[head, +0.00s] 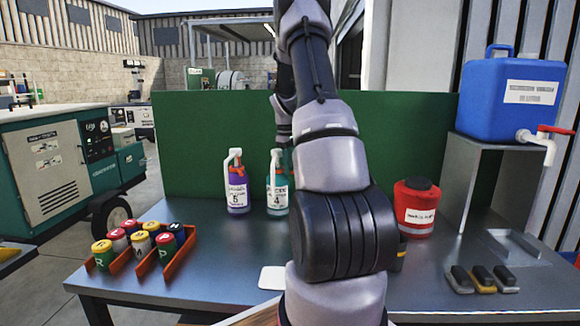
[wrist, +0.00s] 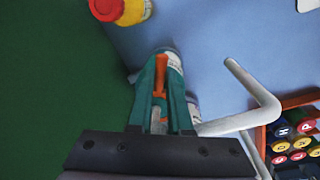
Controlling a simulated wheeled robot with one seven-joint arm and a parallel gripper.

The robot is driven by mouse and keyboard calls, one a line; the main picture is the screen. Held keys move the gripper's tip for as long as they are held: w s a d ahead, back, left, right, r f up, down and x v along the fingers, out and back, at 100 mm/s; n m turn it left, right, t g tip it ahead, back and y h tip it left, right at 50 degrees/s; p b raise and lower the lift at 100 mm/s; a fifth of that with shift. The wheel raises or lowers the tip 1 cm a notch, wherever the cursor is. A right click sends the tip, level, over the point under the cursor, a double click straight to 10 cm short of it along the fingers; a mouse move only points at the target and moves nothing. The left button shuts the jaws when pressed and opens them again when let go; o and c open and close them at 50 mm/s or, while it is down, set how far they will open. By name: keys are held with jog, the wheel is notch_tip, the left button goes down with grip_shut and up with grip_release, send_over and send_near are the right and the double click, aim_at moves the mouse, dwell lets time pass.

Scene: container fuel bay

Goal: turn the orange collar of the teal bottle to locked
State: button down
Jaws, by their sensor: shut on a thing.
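The teal bottle (head: 278,196), labelled 4, stands upright on the table, just left of my arm, which hides part of its right side. In the wrist view its body (wrist: 174,62) shows partly behind the teal fingers. My gripper (wrist: 163,72) is shut on the orange collar (wrist: 160,78), between the fingertips. In the head view the gripper is at the bottle's top, mostly behind my arm. I cannot read whether the collar is at locked. A purple bottle (head: 237,194), labelled 5, with its own orange collar, stands to the left.
A white hooked spout (wrist: 255,105) crosses the wrist view close by the fingers. Orange racks (head: 150,258) of several coloured cans are at front left. A red container (head: 416,207) stands right of my arm. A green panel (head: 200,130) backs the table. A blue jug (head: 510,95) is at right.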

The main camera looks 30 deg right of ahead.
jog(key=shift+a+r+m, duration=0.1)
jog(key=shift+a+m, duration=0.35)
jog(key=shift+m, duration=0.55)
jog(key=c, duration=0.8)
grip_release()
jog(key=shift+s, duration=0.1)
jog(key=shift+c, duration=0.2)
